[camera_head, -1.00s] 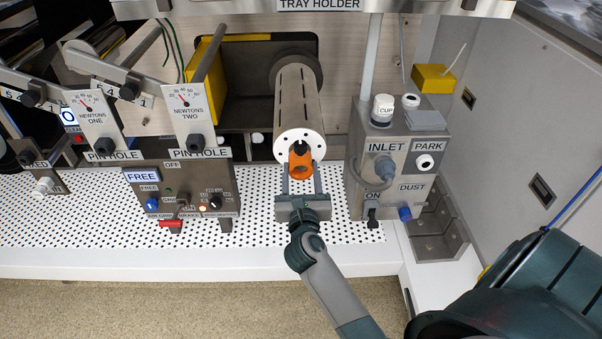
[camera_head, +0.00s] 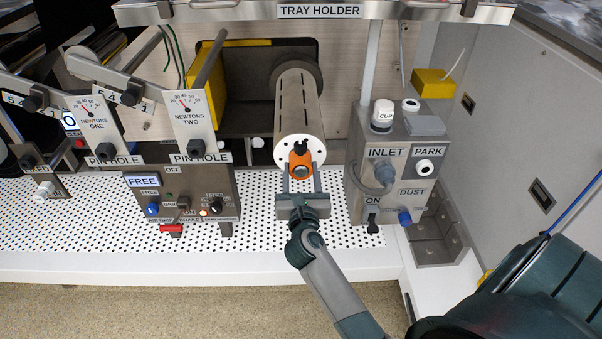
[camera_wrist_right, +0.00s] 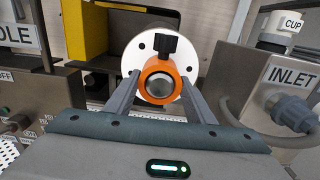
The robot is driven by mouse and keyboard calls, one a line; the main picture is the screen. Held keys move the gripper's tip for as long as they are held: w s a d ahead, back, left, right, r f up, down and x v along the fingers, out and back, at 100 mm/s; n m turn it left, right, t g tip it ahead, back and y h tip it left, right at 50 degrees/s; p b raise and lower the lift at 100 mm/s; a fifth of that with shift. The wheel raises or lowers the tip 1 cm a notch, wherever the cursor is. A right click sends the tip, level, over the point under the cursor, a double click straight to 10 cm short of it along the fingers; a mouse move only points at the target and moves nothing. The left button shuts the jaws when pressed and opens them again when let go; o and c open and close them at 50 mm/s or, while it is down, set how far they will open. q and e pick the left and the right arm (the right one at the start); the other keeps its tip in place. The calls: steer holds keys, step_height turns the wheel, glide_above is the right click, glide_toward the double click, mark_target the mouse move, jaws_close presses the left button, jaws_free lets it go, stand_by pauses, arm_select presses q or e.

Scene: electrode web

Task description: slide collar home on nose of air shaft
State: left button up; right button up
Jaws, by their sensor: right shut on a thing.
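The orange collar (camera_head: 301,159) has a black knob on top and sits at the front end of the grey slotted air shaft (camera_head: 299,104). My right gripper (camera_head: 301,178) is shut on the collar, one finger on each side. In the right wrist view the collar (camera_wrist_right: 148,72) faces me as a ring, with a round grey metal end, apparently the shaft's nose (camera_wrist_right: 161,83), inside its hole. The shaft's white end face (camera_wrist_right: 146,50) shows behind it. Any gap between collar and face cannot be judged. My left gripper is not in view.
The INLET box (camera_head: 385,155) stands close on the right, with a hose and cup. A control box (camera_head: 185,195) with knobs and a red part stands to the left. The perforated white bench (camera_head: 265,225) is clear around my gripper.

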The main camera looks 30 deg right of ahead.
steer(key=shift+w+d, duration=0.15)
steer(key=shift+w, duration=0.1)
steer(key=o, duration=1.6)
steer(key=shift+s, duration=0.15)
steer(key=shift+v, duration=8.6)
